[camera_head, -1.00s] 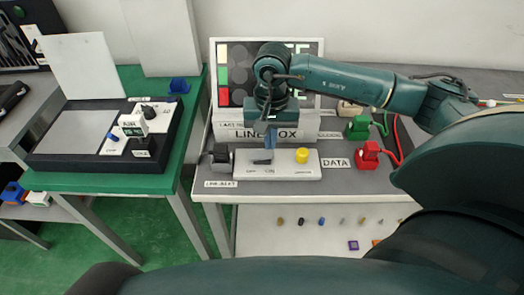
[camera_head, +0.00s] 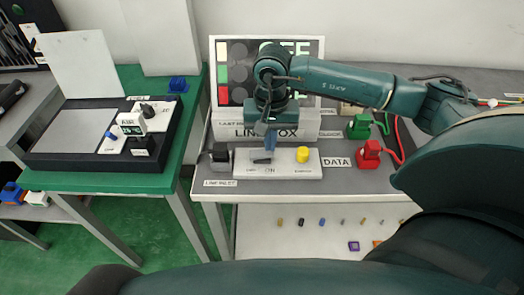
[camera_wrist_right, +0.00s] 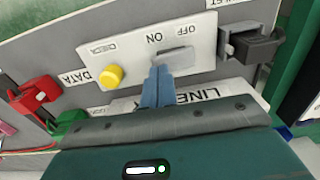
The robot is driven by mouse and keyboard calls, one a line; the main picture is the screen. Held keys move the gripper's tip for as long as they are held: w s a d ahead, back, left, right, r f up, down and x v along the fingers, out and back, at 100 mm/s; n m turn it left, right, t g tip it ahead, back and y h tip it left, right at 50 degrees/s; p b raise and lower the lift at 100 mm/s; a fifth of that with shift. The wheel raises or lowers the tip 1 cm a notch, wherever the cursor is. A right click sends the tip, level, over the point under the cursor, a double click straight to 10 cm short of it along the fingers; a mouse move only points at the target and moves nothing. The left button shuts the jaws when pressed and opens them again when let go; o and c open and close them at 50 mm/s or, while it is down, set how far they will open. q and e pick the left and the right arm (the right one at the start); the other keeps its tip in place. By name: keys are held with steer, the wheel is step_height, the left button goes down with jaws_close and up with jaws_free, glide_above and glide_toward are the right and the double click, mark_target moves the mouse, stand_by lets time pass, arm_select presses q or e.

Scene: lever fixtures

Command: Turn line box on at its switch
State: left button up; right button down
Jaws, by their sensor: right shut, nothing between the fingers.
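The line box's white switch panel (camera_head: 285,173) lies on the grey table below the LINE BOX label. Its OFF and ON marks also show in the wrist view, on the same panel (camera_wrist_right: 128,52). The switch (camera_head: 262,160) is a dark shape above these marks; in the wrist view a grey rocker or slot (camera_wrist_right: 180,60) shows there, its setting unclear. My right gripper (camera_head: 269,153) is shut and empty, pointing down at the switch. In the wrist view its blue fingers (camera_wrist_right: 157,76) are beside the switch, on the ON side; contact cannot be told. My left gripper is not in view.
A yellow button (camera_head: 303,154) sits on the panel's right end. A dark block (camera_head: 220,154) stands just left of the panel. Red (camera_head: 369,153) and green (camera_head: 358,127) cabled plugs are to the right. The display (camera_head: 238,60) behind is partly hidden by my arm.

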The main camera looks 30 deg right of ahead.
steer(key=shift+f+b, duration=0.6)
steer(key=shift+f, duration=0.1)
stand_by(0.3)
steer(key=shift+r+p, duration=1.85)
steer(key=shift+r, duration=1.7)
